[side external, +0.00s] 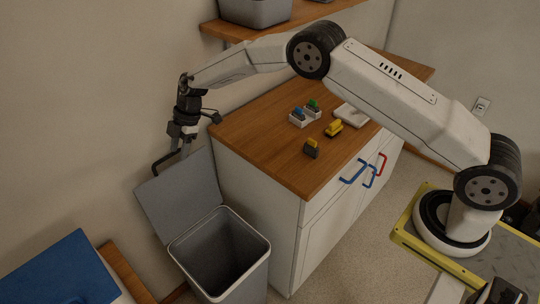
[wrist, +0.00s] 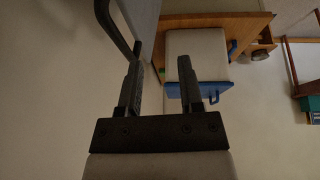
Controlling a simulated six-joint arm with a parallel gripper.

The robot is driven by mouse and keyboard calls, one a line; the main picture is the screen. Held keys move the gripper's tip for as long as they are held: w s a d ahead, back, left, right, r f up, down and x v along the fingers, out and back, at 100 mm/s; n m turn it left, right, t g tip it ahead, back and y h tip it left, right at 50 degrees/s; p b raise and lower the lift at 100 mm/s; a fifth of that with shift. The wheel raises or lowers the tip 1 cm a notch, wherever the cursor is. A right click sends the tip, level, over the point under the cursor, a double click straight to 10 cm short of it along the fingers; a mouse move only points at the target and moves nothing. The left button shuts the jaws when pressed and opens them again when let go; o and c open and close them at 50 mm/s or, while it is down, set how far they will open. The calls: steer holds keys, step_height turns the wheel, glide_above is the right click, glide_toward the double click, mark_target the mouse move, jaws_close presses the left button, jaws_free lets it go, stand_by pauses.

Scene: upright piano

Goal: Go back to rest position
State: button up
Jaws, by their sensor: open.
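My gripper (side external: 180,150) is at the left of the side external view, pointing down beside the raised grey lid (side external: 182,196) of a bin (side external: 222,256). In the wrist view its two dark fingers (wrist: 160,62) are apart with nothing between them. The lid's black bar handle (side external: 161,163) is close to the fingers. In the wrist view the handle (wrist: 116,27) runs down to the left fingertip; I cannot tell whether they touch. The bin stands open and its inside looks empty. My arm reaches over the cabinet from the base at the right.
A white cabinet with a wooden top (side external: 262,135) stands right of the bin. Several small coloured items, including a yellow one (side external: 334,128), lie on it. A wooden shelf (side external: 270,24) with a grey container (side external: 255,11) is behind. A blue panel (side external: 62,272) is at lower left.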

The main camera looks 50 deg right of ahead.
steer(key=shift+d+r, duration=0.2)
steer(key=shift+r, duration=0.15)
step_height(320, 180, up, 9)
steer(key=m+t+y, duration=0.2)
steer(key=m+t, duration=0.2)
steer(key=t, duration=0.1)
steer(key=s+d+r+m+t+h, duration=0.35)
steer(key=d+m, duration=0.25)
steer(key=d, duration=0.3)
steer(key=s+d+f+m+g+h, duration=0.1)
steer(key=s+d+m+g, duration=0.1)
steer(key=s, duration=0.7)
steer(key=s+d+f+m+g+h, duration=0.1)
steer(key=s+d+f+m+g, duration=0.1)
steer(key=s, duration=0.8)
steer(key=s+d+f+m+g+h, duration=0.1)
steer(key=s+d+m, duration=0.3)
steer(key=s, duration=0.6)
steer(key=shift+s+f+g, duration=0.15)
steer(key=shift+f+g, duration=0.25)
steer(key=shift+g, duration=0.45)
